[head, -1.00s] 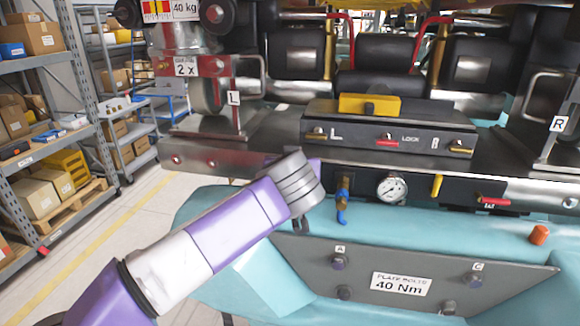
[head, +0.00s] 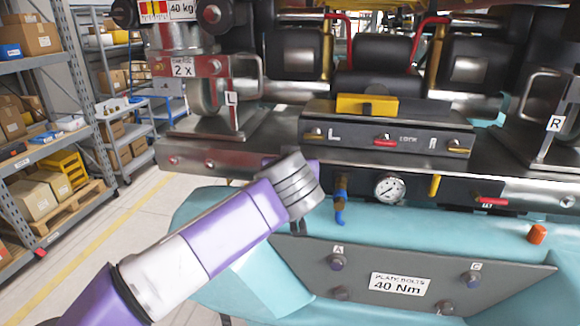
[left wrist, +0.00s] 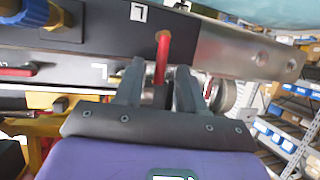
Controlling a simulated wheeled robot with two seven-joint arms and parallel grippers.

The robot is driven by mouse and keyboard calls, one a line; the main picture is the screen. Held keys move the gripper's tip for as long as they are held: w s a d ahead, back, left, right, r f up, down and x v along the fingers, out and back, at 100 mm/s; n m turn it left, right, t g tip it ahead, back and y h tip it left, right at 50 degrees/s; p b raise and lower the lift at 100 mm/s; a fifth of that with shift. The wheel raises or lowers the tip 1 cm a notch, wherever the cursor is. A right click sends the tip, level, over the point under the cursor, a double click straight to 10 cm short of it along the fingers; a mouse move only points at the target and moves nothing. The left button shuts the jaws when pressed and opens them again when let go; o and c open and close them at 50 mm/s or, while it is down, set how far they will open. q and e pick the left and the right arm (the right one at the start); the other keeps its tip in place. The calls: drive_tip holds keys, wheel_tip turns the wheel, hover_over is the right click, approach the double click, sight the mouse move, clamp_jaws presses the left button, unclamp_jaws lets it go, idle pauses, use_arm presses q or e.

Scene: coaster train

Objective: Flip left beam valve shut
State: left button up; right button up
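The left beam valve's red handle (left wrist: 162,58) shows in the left wrist view, standing across the dark beam from a brass pivot, roughly square to the beam's length. My left gripper (left wrist: 158,78) is open, with one grey finger on each side of the handle; a gap shows around it, and I cannot tell if either finger touches it. In the head view my left arm (head: 230,225) reaches to the beam's left part. The wrist hides that valve there, and the fingers are mostly hidden. My right gripper is in neither view.
Right of my left wrist are a blue-handled fitting (head: 340,208), a pressure gauge (head: 390,188), a yellow lever (head: 435,185) and another red-handled valve (head: 490,201). A panel with small levers (head: 390,128) sits above. A plate with bolts (head: 400,283) lies below.

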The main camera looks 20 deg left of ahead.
use_arm(q)
drive_tip(key=v, duration=0.7)
idle(0.3)
